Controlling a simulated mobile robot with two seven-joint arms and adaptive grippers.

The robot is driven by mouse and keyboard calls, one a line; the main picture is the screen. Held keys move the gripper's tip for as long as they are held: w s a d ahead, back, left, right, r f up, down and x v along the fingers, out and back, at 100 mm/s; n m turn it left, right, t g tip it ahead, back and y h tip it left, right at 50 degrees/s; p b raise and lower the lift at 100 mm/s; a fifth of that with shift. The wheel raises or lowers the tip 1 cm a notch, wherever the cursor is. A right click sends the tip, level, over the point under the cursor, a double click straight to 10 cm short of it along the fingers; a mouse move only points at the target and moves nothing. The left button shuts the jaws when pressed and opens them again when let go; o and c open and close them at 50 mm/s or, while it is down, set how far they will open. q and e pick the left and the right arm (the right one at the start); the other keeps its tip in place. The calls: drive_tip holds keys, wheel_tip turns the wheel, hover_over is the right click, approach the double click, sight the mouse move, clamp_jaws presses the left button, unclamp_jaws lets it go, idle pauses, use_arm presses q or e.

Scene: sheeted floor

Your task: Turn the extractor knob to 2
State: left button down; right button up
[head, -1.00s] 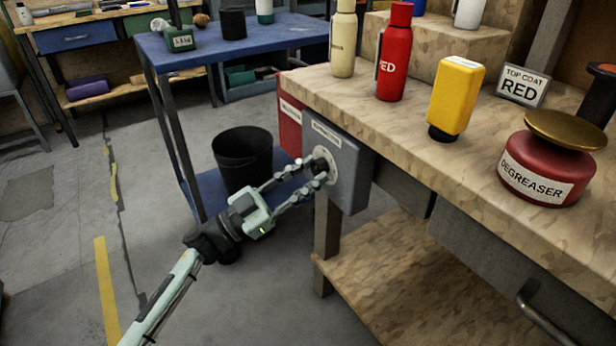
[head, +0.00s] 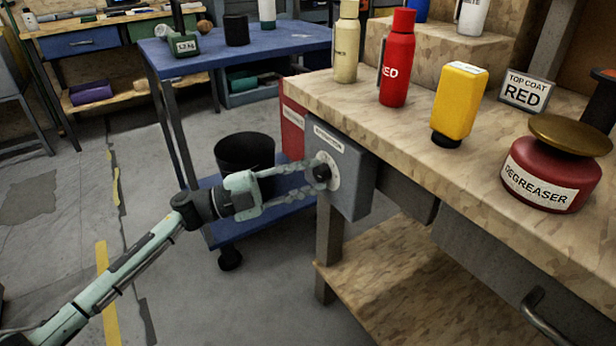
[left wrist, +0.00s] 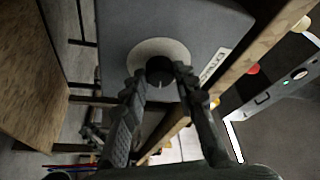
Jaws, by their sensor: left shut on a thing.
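The extractor control is a grey box (head: 352,187) on the end of the workbench, with a label at its top and a pale round dial plate (head: 334,168). Its black knob (head: 321,172) sticks out from the dial plate. My left gripper (head: 314,178) reaches it from the left, with its fingers closed on the knob. In the left wrist view the knob (left wrist: 160,72) lies between the two fingertips, with a light mark on its face. The dial's numbers are too small to read. My right gripper is not in view.
The wooden workbench (head: 400,120) holds a red bottle (head: 397,60), a yellow bottle (head: 459,100) and a red degreaser can (head: 540,170). A red box (head: 293,125) sits behind the grey one. A blue cart (head: 262,215) with a black bin (head: 245,152) stands behind the arm.

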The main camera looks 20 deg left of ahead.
use_arm(q)
drive_tip(key=shift+m+g, duration=0.3)
drive_tip(key=shift+m, duration=0.3)
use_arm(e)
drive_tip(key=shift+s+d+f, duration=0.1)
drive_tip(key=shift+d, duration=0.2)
use_arm(q)
drive_tip(key=c, duration=1.2)
unclamp_jaws()
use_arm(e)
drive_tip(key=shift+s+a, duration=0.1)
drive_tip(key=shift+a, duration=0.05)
use_arm(q)
drive_tip(key=v, duration=1.2)
